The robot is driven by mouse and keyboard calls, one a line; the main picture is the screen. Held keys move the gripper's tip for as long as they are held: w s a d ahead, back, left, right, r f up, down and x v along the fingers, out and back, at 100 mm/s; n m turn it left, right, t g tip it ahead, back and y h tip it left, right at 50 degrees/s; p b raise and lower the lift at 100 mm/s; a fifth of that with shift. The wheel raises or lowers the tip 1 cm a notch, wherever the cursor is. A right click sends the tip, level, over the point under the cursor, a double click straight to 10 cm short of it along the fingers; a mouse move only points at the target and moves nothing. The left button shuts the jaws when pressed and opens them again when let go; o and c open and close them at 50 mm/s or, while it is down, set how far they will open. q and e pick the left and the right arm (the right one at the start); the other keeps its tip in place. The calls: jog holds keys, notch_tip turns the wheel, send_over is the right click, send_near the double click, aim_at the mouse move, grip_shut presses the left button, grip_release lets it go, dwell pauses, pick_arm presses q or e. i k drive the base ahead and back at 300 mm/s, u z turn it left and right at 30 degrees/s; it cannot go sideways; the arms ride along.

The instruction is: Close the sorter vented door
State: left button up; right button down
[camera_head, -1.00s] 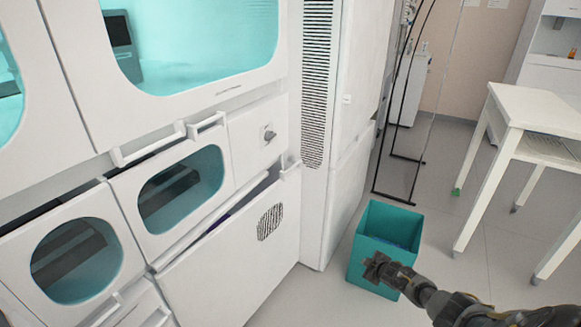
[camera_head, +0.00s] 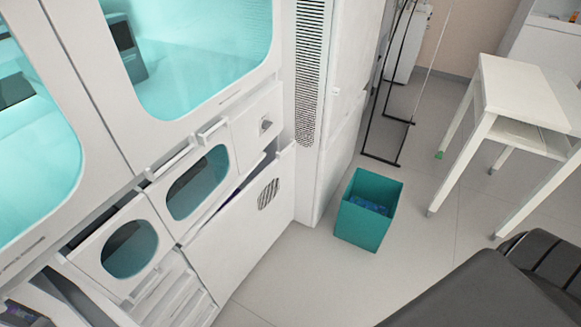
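The sorter vented door (camera_head: 240,217) is the white lower panel with a round vent grille (camera_head: 268,194). It is tilted outward at its top, and a dark gap (camera_head: 240,186) shows along its upper edge. It sits at the lower right of the white sorter (camera_head: 262,122), under the small windowed doors. Neither of my grippers is in view. A dark part of my own body fills the lower right corner.
A teal bin (camera_head: 366,212) with blue contents stands on the floor right of the sorter. A white table (camera_head: 520,95) is at the right, and a black metal frame (camera_head: 384,150) stands behind the bin. The floor before the vented door is clear.

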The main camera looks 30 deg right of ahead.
aim_at(223, 253)
jog(key=k, duration=1.25)
jog(key=z, duration=0.45)
jog(key=i, duration=0.55)
jog(key=z, duration=0.65)
jog(key=i, duration=0.8)
jog(key=u, duration=0.8)
jog(key=i, duration=0.85)
jog(key=u, duration=0.9)
